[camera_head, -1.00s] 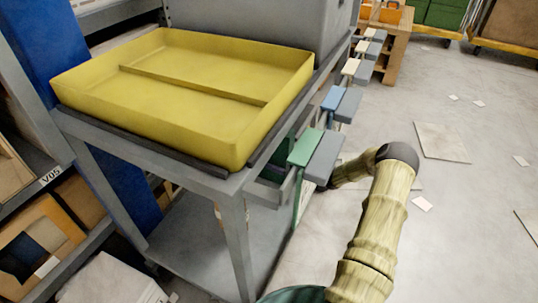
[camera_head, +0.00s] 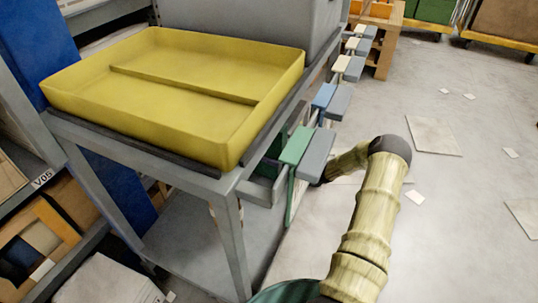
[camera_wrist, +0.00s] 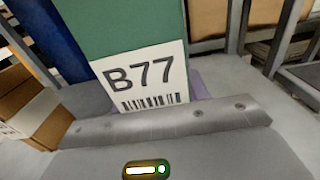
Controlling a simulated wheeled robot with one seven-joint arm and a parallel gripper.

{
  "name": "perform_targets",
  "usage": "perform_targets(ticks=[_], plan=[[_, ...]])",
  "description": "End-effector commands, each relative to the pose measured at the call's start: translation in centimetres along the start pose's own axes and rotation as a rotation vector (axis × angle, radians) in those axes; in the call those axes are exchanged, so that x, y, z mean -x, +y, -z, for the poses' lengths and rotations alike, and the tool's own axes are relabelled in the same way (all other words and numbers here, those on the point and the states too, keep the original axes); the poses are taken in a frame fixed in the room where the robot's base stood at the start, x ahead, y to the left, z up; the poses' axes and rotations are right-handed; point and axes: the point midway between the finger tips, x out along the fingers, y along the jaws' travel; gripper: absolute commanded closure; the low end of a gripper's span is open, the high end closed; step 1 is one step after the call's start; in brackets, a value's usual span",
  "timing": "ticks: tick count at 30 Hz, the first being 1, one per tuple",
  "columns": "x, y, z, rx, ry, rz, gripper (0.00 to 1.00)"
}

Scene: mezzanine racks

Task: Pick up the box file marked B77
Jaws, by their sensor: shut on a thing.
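The green box file (camera_wrist: 125,25) fills the upper middle of the wrist view, slightly tilted. Its white label (camera_wrist: 148,78) reads B77 above a barcode. My gripper (camera_wrist: 172,122) shows as a grey bar with bolts across the label's lower edge, and it is shut on the box file. The far fingertips are hidden by the file. In the head view my arm bends down behind the side of the grey table, and my gripper is hidden there.
A yellow tray (camera_head: 250,125) stands on the grey table (camera_head: 228,185), with a grey bin (camera_head: 245,30) behind it. Several coloured handles stick out along the table's right side. A blue panel (camera_head: 35,45) and shelves stand at left. The floor at right is open, with scattered sheets.

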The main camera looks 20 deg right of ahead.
Motion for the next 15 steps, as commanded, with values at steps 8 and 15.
perform_targets(ticks=[8,15], plan=[[0.0,0.0,-5.4,0.003,-0.003,0.000,0.86],[0.0,0.0,-8.8,0.002,-0.002,0.000,0.86]])
